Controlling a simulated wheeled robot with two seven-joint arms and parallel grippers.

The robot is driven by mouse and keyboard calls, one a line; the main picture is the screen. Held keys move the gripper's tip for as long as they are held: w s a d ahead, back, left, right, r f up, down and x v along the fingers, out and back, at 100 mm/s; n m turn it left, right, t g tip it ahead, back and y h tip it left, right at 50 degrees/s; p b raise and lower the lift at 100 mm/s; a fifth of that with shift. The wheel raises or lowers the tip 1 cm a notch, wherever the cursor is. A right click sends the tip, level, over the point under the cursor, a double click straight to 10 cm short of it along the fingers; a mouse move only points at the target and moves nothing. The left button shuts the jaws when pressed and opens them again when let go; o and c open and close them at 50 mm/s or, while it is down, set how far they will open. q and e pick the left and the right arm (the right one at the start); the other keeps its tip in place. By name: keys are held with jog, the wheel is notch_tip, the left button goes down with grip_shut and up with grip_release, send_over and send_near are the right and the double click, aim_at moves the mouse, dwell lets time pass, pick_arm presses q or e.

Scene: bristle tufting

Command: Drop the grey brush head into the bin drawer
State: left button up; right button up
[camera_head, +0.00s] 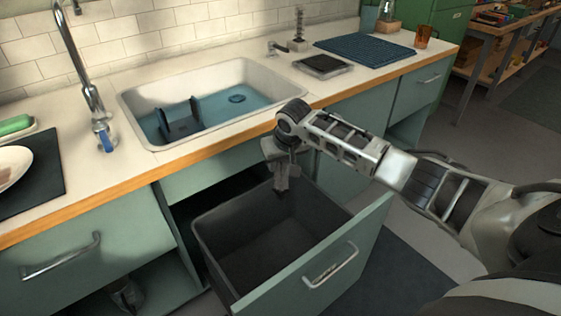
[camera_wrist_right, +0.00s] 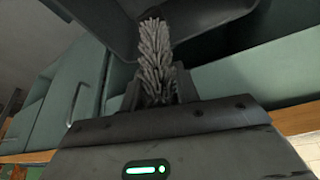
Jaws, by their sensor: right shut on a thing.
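The grey brush head (camera_wrist_right: 155,55) is bristly and sits between the fingers of my right gripper (camera_wrist_right: 155,88) in the right wrist view. In the head view my right gripper (camera_head: 281,184) points down over the open bin drawer, shut on the brush head, which is too small and dark to make out there. The bin drawer (camera_head: 335,268) is pulled out from under the sink, with a green front and a dark grey bin (camera_head: 222,258) inside. The visible part of the bin's inside looks empty. My left gripper is not in view.
The counter edge (camera_head: 150,178) runs behind my right arm. The sink (camera_head: 140,97) holds bluish water and a dark upright object (camera_head: 180,125). A faucet (camera_head: 85,80) stands at left. A blue mat (camera_head: 365,48) and an amber glass (camera_head: 424,36) are at the far right of the counter.

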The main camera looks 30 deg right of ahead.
jog(key=o, duration=1.1)
pick_arm(q)
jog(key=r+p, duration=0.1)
jog(key=p, duration=0.2)
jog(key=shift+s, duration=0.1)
pick_arm(e)
jog(key=v, duration=1.6)
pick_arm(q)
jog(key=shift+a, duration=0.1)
pick_arm(e)
jog(key=shift+a, duration=0.1)
